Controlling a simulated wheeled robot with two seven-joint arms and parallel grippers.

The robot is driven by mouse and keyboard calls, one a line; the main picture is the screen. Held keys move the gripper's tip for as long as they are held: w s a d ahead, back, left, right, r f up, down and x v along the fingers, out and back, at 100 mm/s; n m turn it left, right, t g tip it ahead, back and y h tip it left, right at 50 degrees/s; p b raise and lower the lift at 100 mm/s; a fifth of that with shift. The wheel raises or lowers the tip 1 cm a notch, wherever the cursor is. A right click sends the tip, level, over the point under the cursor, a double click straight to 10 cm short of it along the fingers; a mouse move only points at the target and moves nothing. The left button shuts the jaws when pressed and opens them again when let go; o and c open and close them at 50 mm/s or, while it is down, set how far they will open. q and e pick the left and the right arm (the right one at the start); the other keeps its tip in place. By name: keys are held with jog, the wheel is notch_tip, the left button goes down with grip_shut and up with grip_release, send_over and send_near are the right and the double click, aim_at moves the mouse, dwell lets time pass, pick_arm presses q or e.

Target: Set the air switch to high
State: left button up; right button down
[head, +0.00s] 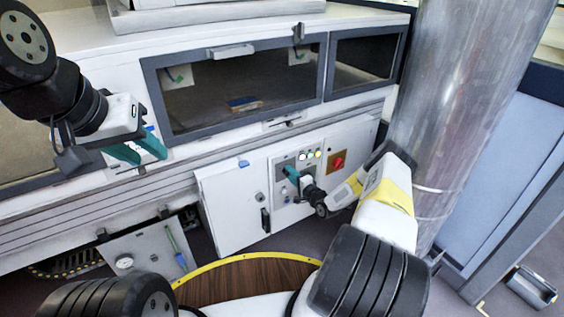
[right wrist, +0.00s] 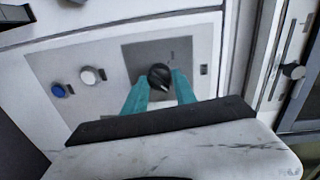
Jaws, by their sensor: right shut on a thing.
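The air switch looks to be the black rotary knob (right wrist: 160,77) on a grey plate of the white control panel, seen in the right wrist view. A pale mark on it points down and to the right. My right gripper (right wrist: 160,88) has one teal finger on each side of the knob and is shut on it. In the head view my right gripper (head: 290,173) is at the panel, where its fingers and wrist hide the knob.
A blue button (right wrist: 57,90) and a white button (right wrist: 89,76) sit left of the knob. A red switch on yellow (head: 338,162) and small lit lamps (head: 310,155) are near the right gripper. A large metal duct (head: 455,110) stands close to the right arm.

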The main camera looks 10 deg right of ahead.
jog(key=c, duration=1)
grip_release()
jog(key=v, duration=0.8)
jog(key=shift+w, duration=0.1)
